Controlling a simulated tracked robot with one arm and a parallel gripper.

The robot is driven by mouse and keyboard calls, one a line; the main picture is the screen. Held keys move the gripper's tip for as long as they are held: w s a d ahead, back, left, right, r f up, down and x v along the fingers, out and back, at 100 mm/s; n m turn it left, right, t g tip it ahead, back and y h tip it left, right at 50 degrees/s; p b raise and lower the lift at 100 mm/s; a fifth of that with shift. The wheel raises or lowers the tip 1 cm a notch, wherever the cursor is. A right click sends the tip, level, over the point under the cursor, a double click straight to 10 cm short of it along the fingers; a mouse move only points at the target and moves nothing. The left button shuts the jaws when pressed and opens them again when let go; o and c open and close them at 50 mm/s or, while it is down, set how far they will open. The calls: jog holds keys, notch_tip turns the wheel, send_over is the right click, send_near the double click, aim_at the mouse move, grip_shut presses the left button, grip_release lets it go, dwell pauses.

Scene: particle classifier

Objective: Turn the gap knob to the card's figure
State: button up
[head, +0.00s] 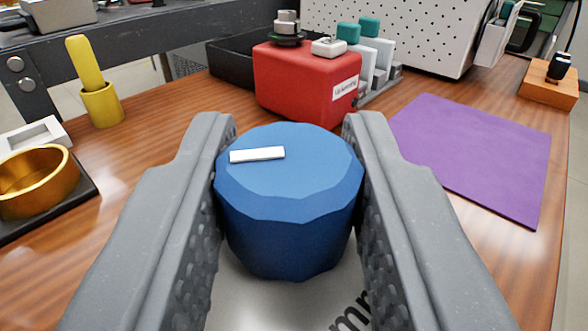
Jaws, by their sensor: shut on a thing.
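The blue knob (290,190) stands in the middle of the head view, a faceted cylinder with a white pointer mark (257,155) on the left part of its top. The mark lies nearly level in the picture, angled slightly up to the right. My gripper (289,165) is shut on the knob, one finger against each side. Below the knob a pale plate (270,308) shows part of a dark printed "mm". The rest of its scale is hidden or out of frame. I cannot make out a card with a figure.
A red box (290,85) with a small label stands behind the knob. A purple mat (475,155) lies to the right. A yellow-handled tool in a holder (100,100) and a brass bowl (38,178) are at the left. A white perforated panel (400,30) is at the back.

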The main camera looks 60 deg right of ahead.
dwell(0.3)
jog(key=o, duration=0.9)
jog(key=shift+o, duration=0.2)
jog(key=shift+a, duration=0.1)
jog(key=v, duration=1.3)
jog(key=shift+s+a, duration=0.2)
jog(key=shift+s, duration=0.05)
jog(key=shift+f, duration=0.1)
